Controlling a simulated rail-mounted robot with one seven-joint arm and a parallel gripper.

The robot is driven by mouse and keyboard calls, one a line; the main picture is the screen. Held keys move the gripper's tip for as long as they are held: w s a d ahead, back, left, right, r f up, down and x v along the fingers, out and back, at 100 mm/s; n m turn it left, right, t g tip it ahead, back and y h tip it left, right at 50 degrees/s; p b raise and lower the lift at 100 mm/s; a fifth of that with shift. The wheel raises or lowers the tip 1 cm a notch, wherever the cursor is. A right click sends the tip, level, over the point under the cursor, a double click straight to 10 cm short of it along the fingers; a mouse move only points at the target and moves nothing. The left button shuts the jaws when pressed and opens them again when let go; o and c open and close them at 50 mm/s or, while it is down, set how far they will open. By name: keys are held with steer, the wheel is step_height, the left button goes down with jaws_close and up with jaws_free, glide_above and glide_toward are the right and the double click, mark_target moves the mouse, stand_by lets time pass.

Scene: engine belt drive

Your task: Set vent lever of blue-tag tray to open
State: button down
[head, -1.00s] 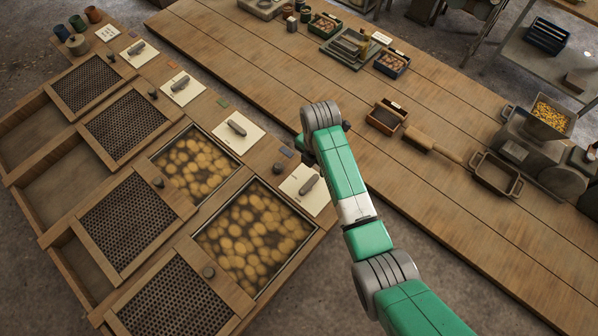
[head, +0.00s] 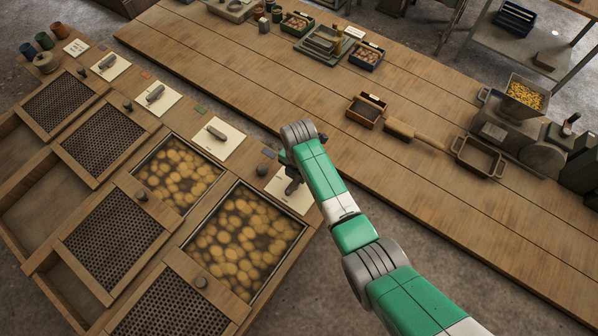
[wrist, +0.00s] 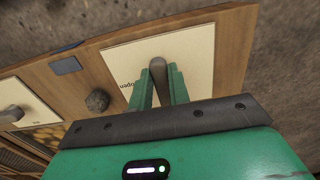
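The blue tag (head: 268,154) lies on the wooden rim beside the nearest tray (head: 243,240), which is full of round tan pieces in dark liquid. The tag also shows in the wrist view (wrist: 66,65). The tray's vent lever (wrist: 158,72) is a grey bar on a cream plate (wrist: 200,55). Upside-down lettering, seemingly "open", shows left of the lever, partly hidden by a finger. My gripper (wrist: 160,85) is at the plate with one green finger on each side of the lever. The fingers stand apart; firm contact is not visible. In the head view my gripper (head: 292,185) largely covers this lever.
A dark round knob (wrist: 97,100) sits close by on the rim. Another lever (head: 216,134) on its plate stands beside the neighbouring tray. The long workbench (head: 330,80) holds a small wooden box (head: 366,110) and a metal pan (head: 480,157).

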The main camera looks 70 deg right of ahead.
stand_by(0.3)
steer(key=m, duration=0.1)
steer(key=m+p, duration=0.2)
steer(key=m, duration=0.1)
steer(key=shift+s+a+r, duration=0.15)
steer(key=shift+s+a, duration=0.1)
steer(key=shift+s, duration=0.15)
steer(key=m, duration=0.1)
steer(key=m+p, duration=0.1)
steer(key=m, duration=0.2)
steer(key=shift+s+a+m+p, duration=0.25)
steer(key=shift+a+m+p, duration=0.05)
steer(key=shift+a+m, duration=0.1)
steer(key=m, duration=0.2)
steer(key=m+p, duration=0.1)
steer(key=m, duration=0.1)
steer(key=shift+s+a+m, duration=0.15)
steer(key=shift+a+m, duration=0.15)
steer(key=shift+a, duration=0.1)
steer(key=m, duration=0.2)
steer(key=m+p, duration=0.1)
steer(key=m, duration=0.1)
steer(key=shift+a+m, duration=0.3)
steer(key=shift+a, duration=0.1)
steer(key=shift+m, duration=0.3)
steer(key=c, duration=1.3)
jaws_free()
steer(key=shift+a, duration=0.1)
